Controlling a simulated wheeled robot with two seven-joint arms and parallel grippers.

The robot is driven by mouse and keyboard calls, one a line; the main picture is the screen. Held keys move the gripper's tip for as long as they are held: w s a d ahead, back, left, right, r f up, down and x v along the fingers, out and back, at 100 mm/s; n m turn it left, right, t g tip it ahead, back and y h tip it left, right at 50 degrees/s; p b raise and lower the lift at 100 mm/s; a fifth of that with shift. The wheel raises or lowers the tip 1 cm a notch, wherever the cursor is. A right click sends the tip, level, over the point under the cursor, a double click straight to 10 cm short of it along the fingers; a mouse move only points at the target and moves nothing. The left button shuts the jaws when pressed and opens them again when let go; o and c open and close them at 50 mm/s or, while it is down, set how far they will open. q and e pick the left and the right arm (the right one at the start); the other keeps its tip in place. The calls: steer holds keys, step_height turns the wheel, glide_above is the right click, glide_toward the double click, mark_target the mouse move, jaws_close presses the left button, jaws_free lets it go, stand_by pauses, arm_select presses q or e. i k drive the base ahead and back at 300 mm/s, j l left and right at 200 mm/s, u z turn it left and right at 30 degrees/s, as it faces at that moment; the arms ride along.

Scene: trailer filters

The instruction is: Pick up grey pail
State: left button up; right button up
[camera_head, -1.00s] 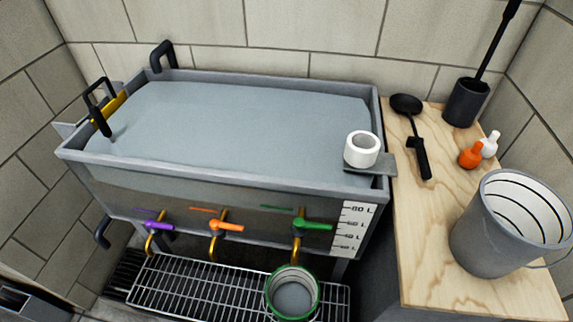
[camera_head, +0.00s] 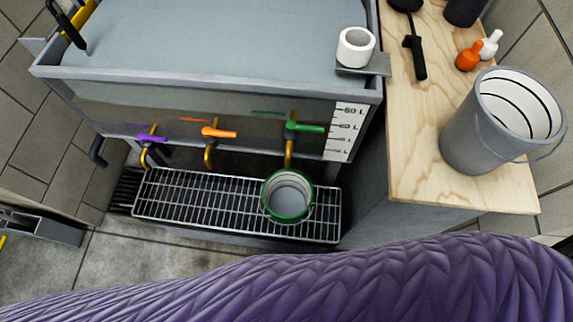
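A grey pail (camera_head: 478,140) stands upright on the right part of the wooden counter (camera_head: 418,180). Its inside is white with dark ring lines, and a thin wire handle hangs at its front right side. A second, smaller pail with a green rim (camera_head: 287,197) sits on the metal grate under the green tap. Neither of my grippers shows in the head view.
A vat of greyish liquid (camera_head: 215,45) has purple, orange (camera_head: 218,133) and green (camera_head: 304,127) taps. A white ring-shaped cup (camera_head: 356,46) sits on its corner ledge. A purple quilted surface fills the bottom.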

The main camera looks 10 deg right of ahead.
mark_target(507, 113)
steer(key=z, duration=1.75)
